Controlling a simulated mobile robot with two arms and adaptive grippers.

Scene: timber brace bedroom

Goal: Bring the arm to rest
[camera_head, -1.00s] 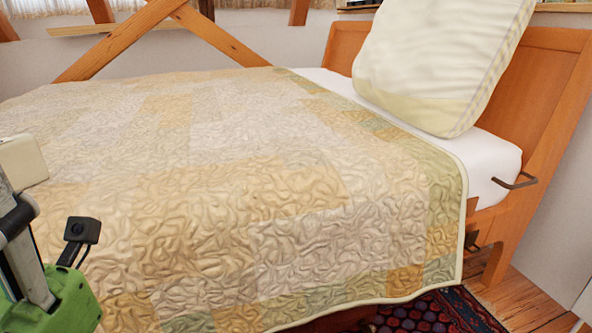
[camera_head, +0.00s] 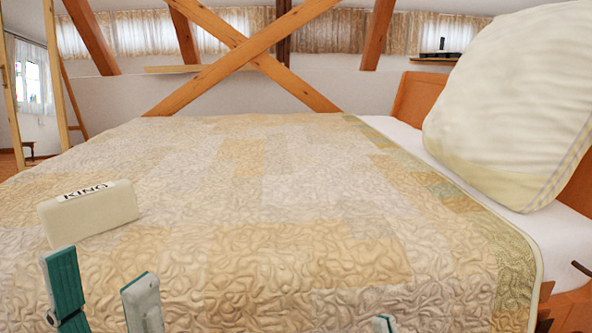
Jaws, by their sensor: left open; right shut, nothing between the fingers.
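My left gripper (camera_head: 103,296) stands at the bottom left of the head view, its two grey and teal fingers apart and nothing between them. It is in front of a cream block (camera_head: 92,214) with "KING" printed on its top, which lies on the quilt. The fingers look apart from the block. The rest of both arms is out of view.
A bed with a patchwork quilt (camera_head: 270,220) fills the middle, mostly clear. A large cream pillow (camera_head: 515,110) leans at the right by the wooden headboard (camera_head: 425,97). Crossed timber braces (camera_head: 245,52) stand behind. A metal bracket sticks out at the right edge.

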